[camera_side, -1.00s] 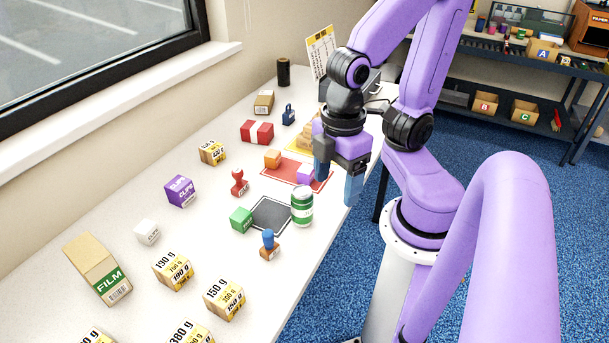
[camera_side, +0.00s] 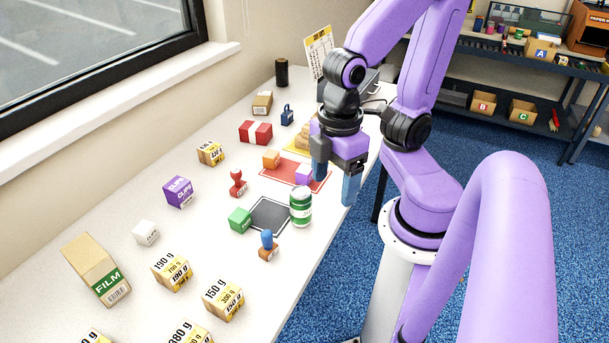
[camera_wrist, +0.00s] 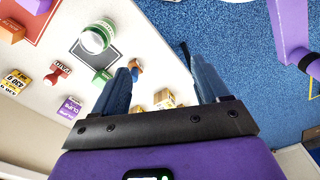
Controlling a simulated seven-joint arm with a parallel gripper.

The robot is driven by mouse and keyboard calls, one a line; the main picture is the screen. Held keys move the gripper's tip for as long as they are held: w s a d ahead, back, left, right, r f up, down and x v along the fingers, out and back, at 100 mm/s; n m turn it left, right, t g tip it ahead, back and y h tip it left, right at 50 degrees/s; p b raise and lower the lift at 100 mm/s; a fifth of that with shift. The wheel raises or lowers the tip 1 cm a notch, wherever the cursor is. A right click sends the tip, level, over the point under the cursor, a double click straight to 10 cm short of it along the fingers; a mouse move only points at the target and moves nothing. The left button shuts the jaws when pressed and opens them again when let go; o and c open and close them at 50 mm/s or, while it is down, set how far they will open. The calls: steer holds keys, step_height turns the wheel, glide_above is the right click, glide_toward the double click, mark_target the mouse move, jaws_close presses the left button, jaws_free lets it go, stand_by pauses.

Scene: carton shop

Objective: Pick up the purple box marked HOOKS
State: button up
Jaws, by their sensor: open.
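A purple box (camera_side: 179,191) stands on the white table left of the middle. Its white lettering looks like CLIPS, not HOOKS. It also shows at the left of the wrist view (camera_wrist: 70,107). I can read HOOKS on no box in view. A small plain purple block (camera_side: 304,174) sits on the red mat (camera_side: 279,178), close to my gripper. My gripper (camera_side: 335,190) is open and empty, above the table's right edge, well to the right of the purple box. In the wrist view its two blue fingers (camera_wrist: 155,57) stand apart with nothing between them.
A red stamp (camera_side: 237,184) and a green block (camera_side: 239,219) stand between gripper and purple box. A FILM carton (camera_side: 95,270) and several weight-marked boxes occupy the front.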

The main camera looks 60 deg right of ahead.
steer(key=w+d+f+m+g, duration=0.2)
steer(key=w+d+f+m, duration=0.15)
steer(key=w+m, duration=0.2)
steer(key=n+t, duration=1.5)
steer(key=n, duration=1.5)
glide_toward(305, 175)
steer(key=shift+y, duration=0.3)
steer(key=x, duration=0.4)
steer(key=d+x, duration=0.1)
steer(key=x, duration=0.4)
steer(key=d+x, duration=0.1)
steer(key=x, duration=0.3)
steer(key=shift+w+d+r, duration=0.1)
steer(key=shift+w+d, duration=0.15)
steer(key=shift+w, duration=0.25)
